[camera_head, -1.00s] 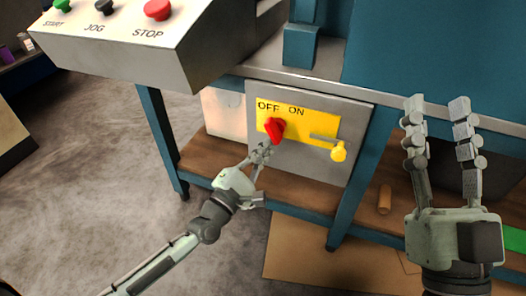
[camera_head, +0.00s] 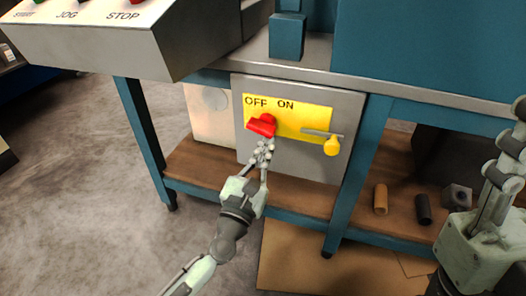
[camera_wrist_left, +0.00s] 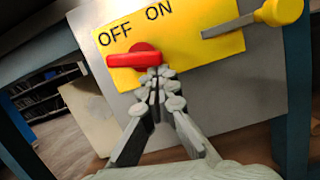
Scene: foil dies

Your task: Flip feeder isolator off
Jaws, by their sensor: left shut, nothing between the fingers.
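The red rotary isolator switch (camera_head: 262,125) sits on a yellow plate (camera_head: 305,122) marked OFF and ON, on a grey box under the bench. Its handle lies nearly level, with the grip end to the left, below OFF. It also shows in the left wrist view (camera_wrist_left: 135,57). My left gripper (camera_head: 264,150) is shut and empty, with its fingertips just below the switch. In the left wrist view the closed fingertips (camera_wrist_left: 157,76) are at the handle's right lower side; I cannot tell if they touch. My right gripper (camera_head: 515,125) is partly cut off at the right edge.
A yellow-knobbed lever (camera_head: 332,146) sticks out right of the switch. A control box (camera_head: 110,45) with buttons overhangs at upper left. A blue bench leg (camera_head: 345,190) stands right of the grey box. Small cylinders (camera_head: 381,198) lie on the lower shelf.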

